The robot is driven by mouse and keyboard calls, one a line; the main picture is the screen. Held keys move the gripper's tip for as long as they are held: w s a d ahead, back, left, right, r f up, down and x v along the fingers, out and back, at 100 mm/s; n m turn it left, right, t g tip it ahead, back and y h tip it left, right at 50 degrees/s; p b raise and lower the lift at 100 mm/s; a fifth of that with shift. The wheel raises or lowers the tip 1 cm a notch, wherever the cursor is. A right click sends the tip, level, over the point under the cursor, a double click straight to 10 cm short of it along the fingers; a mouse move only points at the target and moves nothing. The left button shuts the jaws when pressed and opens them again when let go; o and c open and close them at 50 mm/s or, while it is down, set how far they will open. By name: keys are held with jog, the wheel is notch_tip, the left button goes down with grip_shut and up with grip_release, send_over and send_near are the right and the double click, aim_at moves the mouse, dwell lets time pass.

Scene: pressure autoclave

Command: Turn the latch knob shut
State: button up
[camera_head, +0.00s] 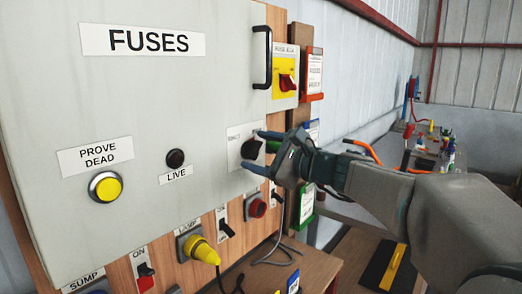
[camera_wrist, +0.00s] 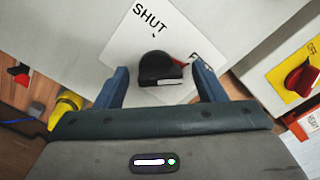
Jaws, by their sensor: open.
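The latch knob (camera_head: 250,149) is black and sits on a white label plate on the grey fuse box door. In the wrist view the knob (camera_wrist: 158,66) shows a white bar on its near side and a red mark at its right. The plate (camera_wrist: 122,50) reads SHUT at upper left and a partly hidden word starting with F at right. The red mark lies on the side of the F word. My gripper (camera_head: 256,151) is open, with one blue finger on each side of the knob. In the wrist view its fingers (camera_wrist: 160,80) straddle the knob; contact is unclear.
A black door handle (camera_head: 268,57) and a red switch on a yellow plate (camera_head: 286,80) are above and right. A yellow button (camera_head: 105,187) is at left.

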jog(key=c, duration=0.9)
jog(key=shift+c, duration=0.2)
jog(key=shift+n+b, duration=0.3)
jog(key=shift+b, duration=0.3)
jog(key=n+b, duration=0.1)
jog(key=b, duration=0.1)
jog(key=n+b, duration=0.1)
jog(key=b, duration=0.1)
jog(key=shift+f+b, duration=0.3)
jog(key=shift+b, duration=0.1)
jog(key=n+b, duration=0.5)
jog(key=b, duration=0.2)
jog(key=shift+s+a+n+b, duration=0.1)
jog(key=shift+s+n+b, duration=0.05)
jog(key=shift+n+b, duration=0.25)
jog(key=n+b, duration=0.5)
jog(key=shift+r+b, duration=0.1)
jog(key=shift+b, duration=0.25)
jog(key=shift+s+r+n+b, duration=0.1)
jog(key=shift+r+n+b, duration=0.05)
jog(key=shift+n+b, duration=1.75)
jog(key=shift+n+p, duration=0.3)
jog(key=shift+n, duration=0.2)
